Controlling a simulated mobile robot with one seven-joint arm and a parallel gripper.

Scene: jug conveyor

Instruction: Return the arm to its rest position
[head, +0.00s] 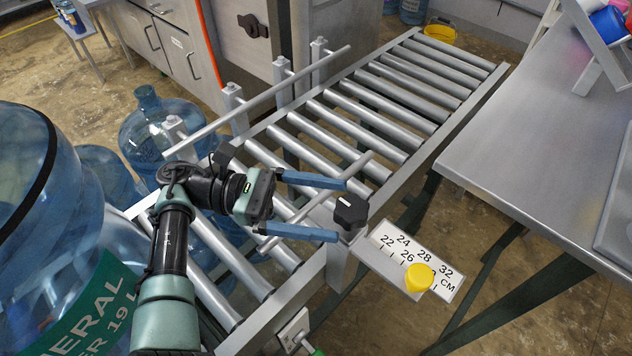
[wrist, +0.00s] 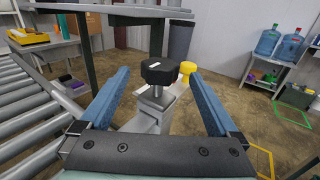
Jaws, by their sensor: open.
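My gripper (head: 336,210) reaches over the roller conveyor (head: 437,68) from the lower left in the head view. Its two blue fingers are spread apart and nothing is held between them. A black clamp knob (head: 350,211) stands just beyond the fingertips, at the conveyor's near side rail. In the wrist view the knob (wrist: 160,71) shows between and ahead of the open fingers (wrist: 150,75); I cannot tell whether it touches them.
A large blue water jug (head: 30,170) fills the left side close to my arm, with more jugs (head: 150,125) behind it. A guide rail (head: 255,110) runs along the conveyor's far side. A steel table (head: 540,150) stands at the right. The conveyor's far rollers are empty.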

